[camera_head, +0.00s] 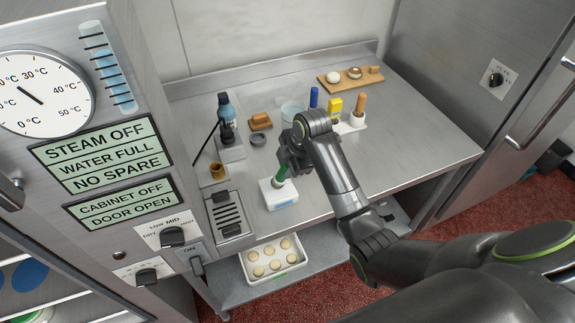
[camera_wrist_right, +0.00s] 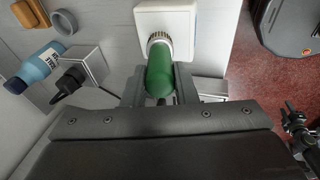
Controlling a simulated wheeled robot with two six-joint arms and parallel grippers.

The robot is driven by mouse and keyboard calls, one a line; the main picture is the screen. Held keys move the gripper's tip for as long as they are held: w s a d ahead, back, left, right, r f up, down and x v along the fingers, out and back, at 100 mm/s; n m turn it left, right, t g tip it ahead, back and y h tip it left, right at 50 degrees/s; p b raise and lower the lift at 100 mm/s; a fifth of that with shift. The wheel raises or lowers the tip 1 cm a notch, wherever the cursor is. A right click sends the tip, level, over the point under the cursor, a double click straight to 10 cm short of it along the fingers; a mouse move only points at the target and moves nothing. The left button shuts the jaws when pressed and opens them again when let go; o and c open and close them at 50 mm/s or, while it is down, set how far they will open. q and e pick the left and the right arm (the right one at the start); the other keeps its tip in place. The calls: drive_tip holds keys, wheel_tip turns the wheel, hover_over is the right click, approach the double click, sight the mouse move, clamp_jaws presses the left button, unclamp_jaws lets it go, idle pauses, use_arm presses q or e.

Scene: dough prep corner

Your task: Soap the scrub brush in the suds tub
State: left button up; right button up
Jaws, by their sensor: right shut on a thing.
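The scrub brush has a green handle (camera_head: 281,174) that stands nearly upright over the white suds tub (camera_head: 280,201). My right gripper (camera_head: 287,162) is shut on this handle. In the right wrist view the green handle (camera_wrist_right: 160,72) sits between the fingers of my right gripper (camera_wrist_right: 158,88), and its pale ribbed collar (camera_wrist_right: 158,40) is at the opening of the white tub (camera_wrist_right: 182,10). The bristles are hidden; I cannot tell how deep they are in the tub.
A blue bottle (camera_head: 226,110), a brown block (camera_head: 261,121) and a grey ring (camera_head: 258,140) stand behind and left of the tub. A yellow item (camera_head: 335,105) stands further back. The counter right of my arm is clear.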

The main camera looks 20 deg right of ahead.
drive_tip(key=shift+f, duration=0.7)
idle(2.0)
drive_tip(key=shift+r, duration=3.55)
